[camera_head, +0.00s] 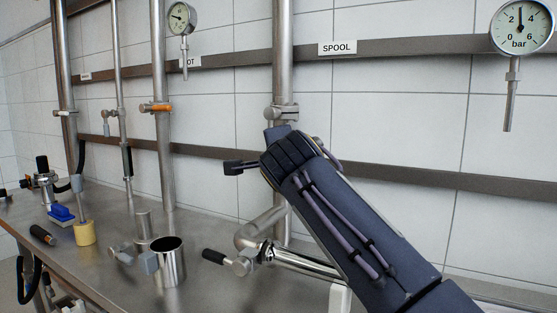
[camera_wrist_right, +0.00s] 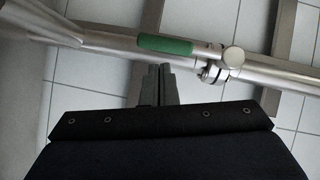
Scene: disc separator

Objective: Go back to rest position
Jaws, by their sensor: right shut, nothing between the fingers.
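My right arm reaches in from the lower right in the head view, with its wrist in front of the vertical steel pipe (camera_head: 283,60) under the SPOOL label. Its fingers are mostly hidden behind the wrist there. In the right wrist view my right gripper (camera_wrist_right: 165,68) is shut and empty. Its tips appear just below a green valve handle (camera_wrist_right: 165,45) on a steel pipe (camera_wrist_right: 110,40); I cannot tell whether they touch. My left gripper is not in view.
A steel bench (camera_head: 100,262) at the left carries an open steel cup (camera_head: 170,265), a yellow block (camera_head: 84,233), a blue object (camera_head: 61,214) and valves. A black-handled valve (camera_head: 240,262) sits left of my right arm. Gauges hang on the tiled wall (camera_head: 400,110).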

